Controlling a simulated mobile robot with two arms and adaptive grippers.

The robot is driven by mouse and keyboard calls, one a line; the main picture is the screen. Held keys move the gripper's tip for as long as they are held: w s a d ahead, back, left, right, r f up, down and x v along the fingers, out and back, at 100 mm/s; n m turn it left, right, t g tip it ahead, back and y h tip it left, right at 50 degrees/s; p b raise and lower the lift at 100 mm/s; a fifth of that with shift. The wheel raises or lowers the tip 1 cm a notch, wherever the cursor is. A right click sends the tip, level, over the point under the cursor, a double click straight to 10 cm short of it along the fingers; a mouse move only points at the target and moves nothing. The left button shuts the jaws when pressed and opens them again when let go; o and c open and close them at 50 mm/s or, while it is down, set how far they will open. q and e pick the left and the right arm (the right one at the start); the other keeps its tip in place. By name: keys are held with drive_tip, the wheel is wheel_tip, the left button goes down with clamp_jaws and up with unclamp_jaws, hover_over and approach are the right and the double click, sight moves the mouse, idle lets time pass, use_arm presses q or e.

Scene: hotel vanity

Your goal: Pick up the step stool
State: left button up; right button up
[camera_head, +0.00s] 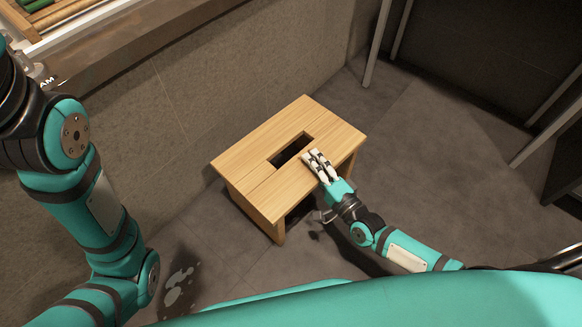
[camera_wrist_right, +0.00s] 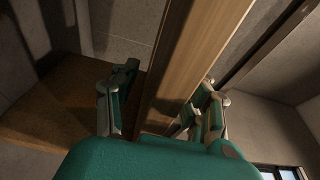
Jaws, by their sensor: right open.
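The step stool (camera_head: 265,155) is light wood, with a rectangular slot in its top, and stands upright on the floor by the wall. My right gripper (camera_head: 315,156) is at the near right edge of the top, its pale fingers lying over the top beside the slot. In the right wrist view a wooden board of the stool (camera_wrist_right: 190,60) passes between the spread fingers of my right gripper (camera_wrist_right: 165,85). The fingers are open around the board; firm contact cannot be told. My left gripper is out of frame; only my left arm shows.
Metal legs (camera_head: 375,45) of furniture stand at upper right. The grey floor (camera_head: 425,150) right of the stool is clear.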

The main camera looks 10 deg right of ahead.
drive_tip(key=shift+x, duration=1.1)
drive_tip(key=shift+s, duration=0.1)
clamp_jaws()
drive_tip(key=shift+r, duration=0.25)
